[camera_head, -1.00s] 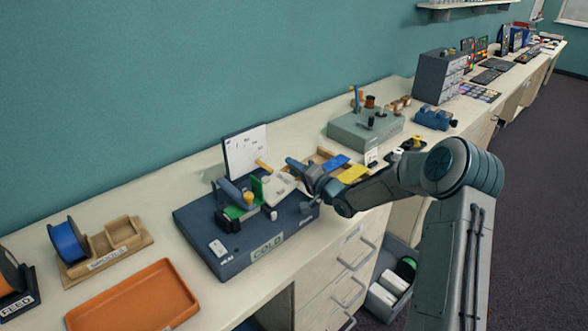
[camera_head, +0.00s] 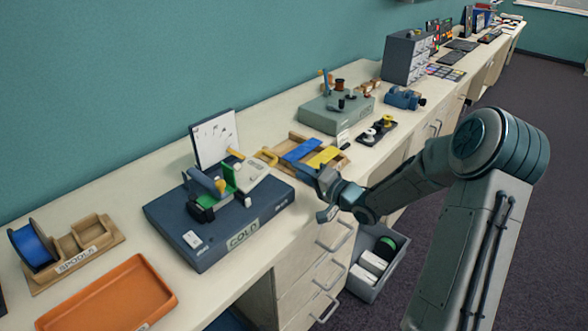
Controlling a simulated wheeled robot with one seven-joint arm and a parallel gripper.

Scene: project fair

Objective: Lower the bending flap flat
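The bending machine has a dark blue base (camera_head: 225,238) labelled COLD on the worktop. On it are a green part (camera_head: 231,180), a grey-blue roller-like piece (camera_head: 203,181) and a pale tilted plate (camera_head: 252,174) at its right. I cannot tell surely which piece is the flap; the pale plate looks raised at a slant. A white marked panel (camera_head: 215,138) stands upright behind, with a yellow handle-like piece (camera_head: 236,153) in front of it. My gripper (camera_head: 325,205) is right of the base, apart from it, by the worktop's front edge. Its fingers are too small to read.
A wooden tray (camera_head: 343,153) with blue and yellow strips lies behind my gripper. An orange tray (camera_head: 112,300) and a spool holder (camera_head: 75,262) are at left. A grey-green box (camera_head: 330,118) stands farther back. An open bin (camera_head: 372,265) is below the worktop.

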